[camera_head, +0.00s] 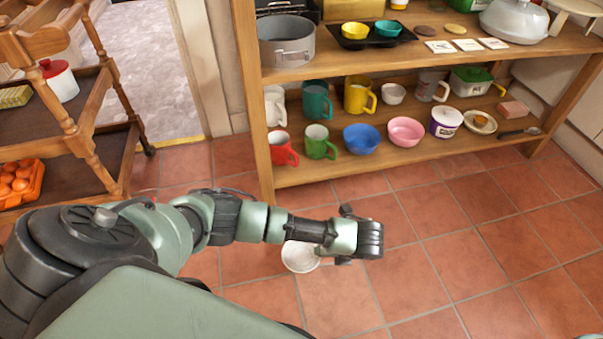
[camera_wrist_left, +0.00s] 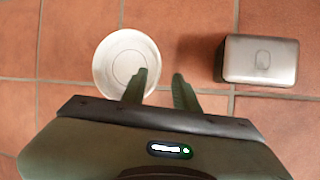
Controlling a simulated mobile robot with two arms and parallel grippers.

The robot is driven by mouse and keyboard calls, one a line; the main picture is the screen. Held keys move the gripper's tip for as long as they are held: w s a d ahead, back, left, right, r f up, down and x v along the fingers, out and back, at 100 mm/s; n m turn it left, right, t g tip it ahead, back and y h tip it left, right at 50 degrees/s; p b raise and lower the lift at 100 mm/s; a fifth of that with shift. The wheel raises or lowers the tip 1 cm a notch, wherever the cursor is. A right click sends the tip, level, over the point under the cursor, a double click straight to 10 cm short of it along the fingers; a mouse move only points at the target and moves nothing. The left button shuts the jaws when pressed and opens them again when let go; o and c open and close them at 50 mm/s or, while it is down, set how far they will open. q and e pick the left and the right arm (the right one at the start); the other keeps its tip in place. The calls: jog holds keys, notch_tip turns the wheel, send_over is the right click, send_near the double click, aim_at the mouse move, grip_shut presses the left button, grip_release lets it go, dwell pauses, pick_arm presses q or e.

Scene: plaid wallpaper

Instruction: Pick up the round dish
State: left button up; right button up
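A white round dish (camera_wrist_left: 124,64) lies flat on the tiled floor in the left wrist view. It also shows in the head view (camera_head: 299,257), partly covered by my left forearm. My left gripper (camera_wrist_left: 158,86) is open and empty, with its two fingers apart. In the left wrist view its left finger overlaps the lower right of the dish, while the right finger is over bare tile. Whether that finger touches the dish cannot be told. In the head view the left gripper (camera_head: 348,238) is just right of the dish. My right gripper is not in view.
A silver rectangular tin (camera_wrist_left: 260,60) is right of the dish in the left wrist view. A wooden shelf (camera_head: 345,173) with mugs, bowls and tubs stands behind. A wooden cart (camera_head: 100,165) with an orange egg tray is left. The floor at right is clear.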

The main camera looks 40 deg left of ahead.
aim_at(301, 257)
pick_arm(q)
jog(key=b+x, duration=0.2)
jog(key=x, duration=0.1)
jog(key=shift+s+a+f+b, duration=0.1)
jog(key=shift+a+f+b, duration=0.05)
jog(key=shift+f+b, duration=0.2)
jog(key=shift+r, duration=0.1)
grip_shut()
jog(key=shift+s, duration=0.15)
dwell(0.9)
